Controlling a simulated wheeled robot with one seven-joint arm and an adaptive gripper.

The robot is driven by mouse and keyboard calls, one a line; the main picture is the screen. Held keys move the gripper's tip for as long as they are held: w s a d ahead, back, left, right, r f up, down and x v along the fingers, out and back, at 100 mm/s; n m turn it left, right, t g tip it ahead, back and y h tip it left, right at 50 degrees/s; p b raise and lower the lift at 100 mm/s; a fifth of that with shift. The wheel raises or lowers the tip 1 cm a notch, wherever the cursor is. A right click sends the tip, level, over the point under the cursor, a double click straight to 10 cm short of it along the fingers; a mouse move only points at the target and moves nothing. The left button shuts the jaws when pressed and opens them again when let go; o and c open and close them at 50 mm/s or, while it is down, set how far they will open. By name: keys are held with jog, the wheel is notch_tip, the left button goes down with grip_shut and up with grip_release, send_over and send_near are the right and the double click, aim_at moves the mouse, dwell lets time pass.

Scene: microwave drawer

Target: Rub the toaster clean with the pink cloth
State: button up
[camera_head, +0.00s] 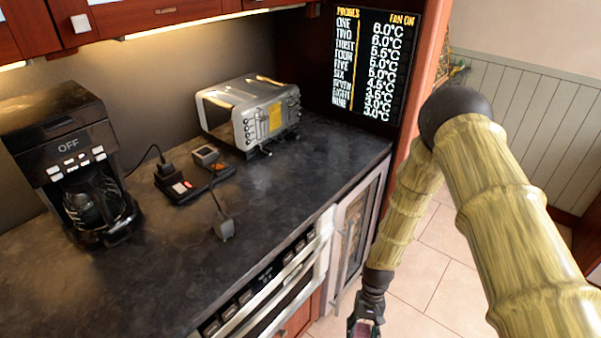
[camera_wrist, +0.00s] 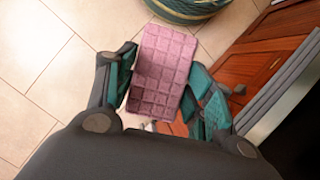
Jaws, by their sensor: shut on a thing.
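The silver toaster (camera_head: 262,112) stands upright on the dark counter against the back wall, with a yellow patch on its front. The pink cloth (camera_wrist: 160,70) shows in the wrist view as a flat, grid-textured piece between the fingers of my gripper (camera_wrist: 168,92). My gripper is shut on it. In the head view my gripper (camera_head: 364,326) is at the bottom edge, in front of and below the counter, well away from the toaster. The cloth cannot be made out in the head view.
A black coffee maker (camera_head: 75,165) reading OFF stands at the left of the counter (camera_head: 170,265). A small dark device (camera_head: 182,185) with a cable and plug (camera_head: 223,228) lies left of the toaster. A display panel (camera_head: 375,62) stands right of it. The counter's front middle is clear.

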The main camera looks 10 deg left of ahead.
jog(key=w+a+f+m+t+y+b, duration=0.2)
jog(key=a+f+m+t+y+b, duration=0.15)
jog(key=a+m, duration=0.55)
jog(key=w+d+r+m+t+y+b, duration=0.1)
jog(key=w+r+m+t+b, duration=0.35)
jog(key=w+r, duration=0.4)
jog(key=d+r+m+t+h+p, duration=0.2)
jog(key=d+r+m+t+p, duration=0.1)
jog(key=r, duration=0.7)
jog(key=w+d+r+m+t+h+p, duration=0.1)
jog(key=d+r+m+t+h+p, duration=0.1)
jog(key=d+r, duration=0.6)
jog(key=shift+w+d+r+m+t+p, duration=0.25)
jog(key=shift+r+m+t+p, duration=0.2)
jog(key=shift+r+t+p, duration=0.8)
